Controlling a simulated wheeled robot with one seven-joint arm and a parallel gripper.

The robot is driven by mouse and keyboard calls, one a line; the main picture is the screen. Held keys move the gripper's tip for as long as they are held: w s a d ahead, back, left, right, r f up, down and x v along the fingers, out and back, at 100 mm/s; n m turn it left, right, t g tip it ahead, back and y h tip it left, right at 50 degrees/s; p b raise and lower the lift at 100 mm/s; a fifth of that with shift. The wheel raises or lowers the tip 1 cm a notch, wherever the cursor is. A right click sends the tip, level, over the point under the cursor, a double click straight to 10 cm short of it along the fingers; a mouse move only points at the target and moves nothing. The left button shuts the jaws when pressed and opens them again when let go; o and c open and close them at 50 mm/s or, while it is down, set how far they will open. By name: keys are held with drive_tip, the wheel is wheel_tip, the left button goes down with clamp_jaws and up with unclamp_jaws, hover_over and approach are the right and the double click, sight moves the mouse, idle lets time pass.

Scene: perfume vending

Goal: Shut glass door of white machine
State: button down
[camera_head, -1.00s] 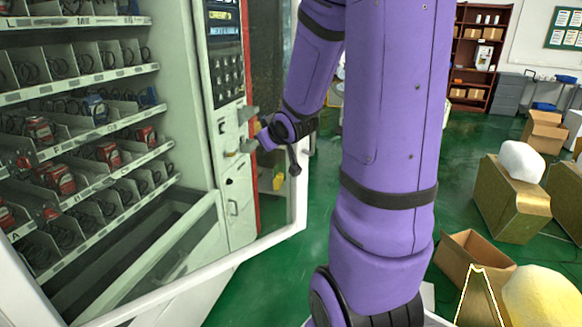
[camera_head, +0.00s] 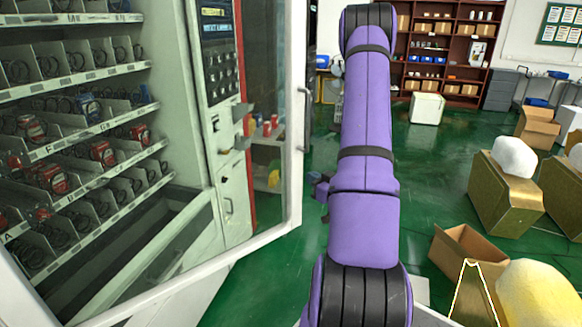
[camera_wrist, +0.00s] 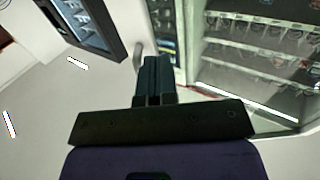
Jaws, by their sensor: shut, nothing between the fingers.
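The white machine (camera_head: 227,180) stands at the left with its glass door (camera_head: 270,238) swung open toward me. The door's white frame runs along the bottom and up its right edge, where a vertical handle (camera_head: 304,118) sits. Shelves of goods show through the glass. My gripper shows only as a small dark part (camera_head: 321,188) beside my purple arm, right of the door's edge and below the handle; the arm hides most of it. In the wrist view the dark fingers (camera_wrist: 152,66) are together and empty. A pale curved bar (camera_wrist: 138,55), perhaps the handle, shows left of them.
Open green floor (camera_head: 440,170) lies right of the door. An open cardboard box (camera_head: 466,250) and gold boxes (camera_head: 510,190) stand at the right. A brown shelf (camera_head: 450,50) and a white box (camera_head: 427,108) are farther back.

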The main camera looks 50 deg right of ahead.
sight(281, 160)
drive_tip(key=x, duration=1.4)
drive_tip(key=shift+a, duration=0.1)
